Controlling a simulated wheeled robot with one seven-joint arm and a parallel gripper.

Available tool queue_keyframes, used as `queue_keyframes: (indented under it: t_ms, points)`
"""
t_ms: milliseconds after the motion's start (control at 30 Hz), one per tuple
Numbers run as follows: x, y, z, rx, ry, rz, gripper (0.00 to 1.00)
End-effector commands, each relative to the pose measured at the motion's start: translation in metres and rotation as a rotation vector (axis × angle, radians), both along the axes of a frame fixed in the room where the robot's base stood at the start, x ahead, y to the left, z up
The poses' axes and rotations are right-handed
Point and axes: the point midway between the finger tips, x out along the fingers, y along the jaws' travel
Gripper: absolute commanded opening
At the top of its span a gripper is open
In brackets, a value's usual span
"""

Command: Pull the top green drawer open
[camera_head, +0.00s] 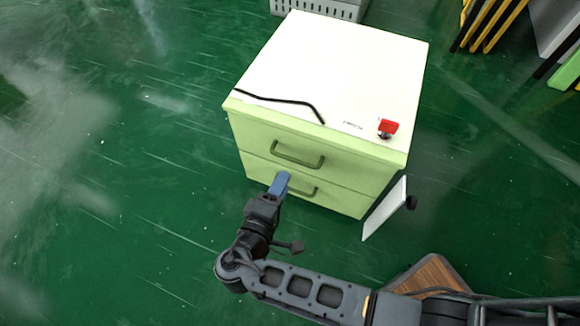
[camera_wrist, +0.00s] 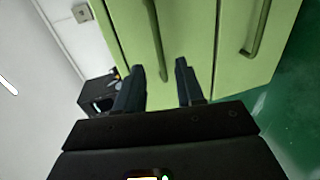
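A pale green cabinet has two drawers, both shut. The top drawer (camera_head: 262,135) has a dark bar handle (camera_head: 298,154); the lower drawer (camera_head: 325,195) has a similar handle (camera_head: 303,189), partly hidden by my gripper. My gripper (camera_head: 279,184) is in front of the cabinet, its blue fingers pointing at the drawer fronts. In the wrist view my gripper (camera_wrist: 161,72) is open, its fingers apart. The turned picture puts the top drawer's handle (camera_wrist: 153,35) between and beyond the fingertips, with no clear contact. The lower handle (camera_wrist: 258,30) is to the right.
A black cable (camera_head: 285,101) and a red button (camera_head: 388,127) lie on the white cabinet top (camera_head: 335,65). A white panel (camera_head: 385,208) leans by the cabinet's right side. A wooden piece (camera_head: 432,275) is at lower right. Green floor (camera_head: 120,200) is clear at left.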

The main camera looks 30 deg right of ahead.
Motion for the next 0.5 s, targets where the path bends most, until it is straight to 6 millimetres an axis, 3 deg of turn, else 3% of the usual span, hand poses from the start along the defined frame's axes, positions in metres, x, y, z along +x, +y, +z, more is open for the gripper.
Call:
queue_keyframes:
  t_ms: [500]
  points:
    - [0.037,-0.051,-0.014,-0.004,-0.003,-0.007,0.38]
